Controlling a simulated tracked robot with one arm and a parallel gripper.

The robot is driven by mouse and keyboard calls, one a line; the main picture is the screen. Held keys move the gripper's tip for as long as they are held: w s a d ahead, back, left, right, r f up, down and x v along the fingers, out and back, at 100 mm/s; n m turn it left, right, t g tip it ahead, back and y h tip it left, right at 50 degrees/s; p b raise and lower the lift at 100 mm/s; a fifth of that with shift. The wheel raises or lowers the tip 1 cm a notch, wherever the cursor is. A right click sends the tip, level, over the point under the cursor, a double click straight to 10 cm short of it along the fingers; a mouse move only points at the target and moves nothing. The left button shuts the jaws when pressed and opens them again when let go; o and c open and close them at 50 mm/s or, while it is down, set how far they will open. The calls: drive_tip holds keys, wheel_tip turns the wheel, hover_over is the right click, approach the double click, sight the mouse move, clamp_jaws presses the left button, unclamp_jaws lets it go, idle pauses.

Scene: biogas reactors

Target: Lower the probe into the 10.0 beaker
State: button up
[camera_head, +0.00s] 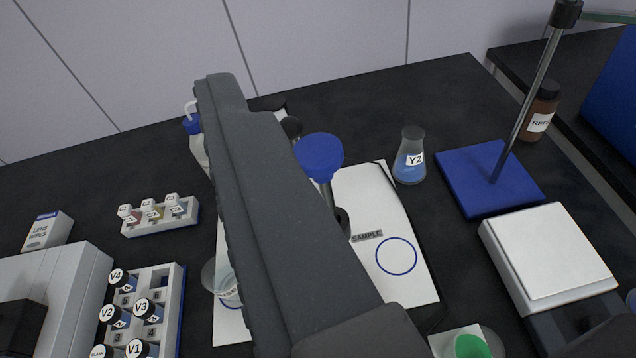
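My gripper (226,100) shows as one long dark grey shape crossing the middle of the view. It hides much of the white mat, and I cannot see a gap between fingers. A blue-topped piece with a thin grey shaft (321,157), which looks like the probe, shows just right of my gripper. Its lower end meets a dark part above the mat; I cannot tell whether it is held. A clear glass beaker (222,280) stands left of my gripper, partly hidden by it. No 10.0 label is readable.
The white mat (405,285) has a SAMPLE label and an empty blue circle. A Y2 flask (410,160), a blue stand base (488,180) and a white-topped device (548,257) stand right. A vial rack (170,310) and a small rack (160,217) stand left.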

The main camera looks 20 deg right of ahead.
sight(313, 136)
drive_tip(key=s+d+f+h, duration=0.1)
drive_tip(key=d+f+h, duration=0.1)
drive_tip(key=f, duration=0.3)
drive_tip(key=s+d+f+h, duration=0.2)
drive_tip(key=f+h, duration=0.1)
drive_tip(key=f, duration=0.3)
drive_tip(key=shift+m, duration=0.3)
drive_tip(key=x, duration=1.4)
drive_tip(key=shift+f, duration=0.15)
drive_tip(key=shift+c, duration=0.3)
clamp_jaws()
wheel_tip(313, 136, down, 7)
drive_tip(key=shift+r+b, duration=0.1)
drive_tip(key=shift+b, duration=0.7)
drive_tip(key=shift+o, duration=0.3)
unclamp_jaws()
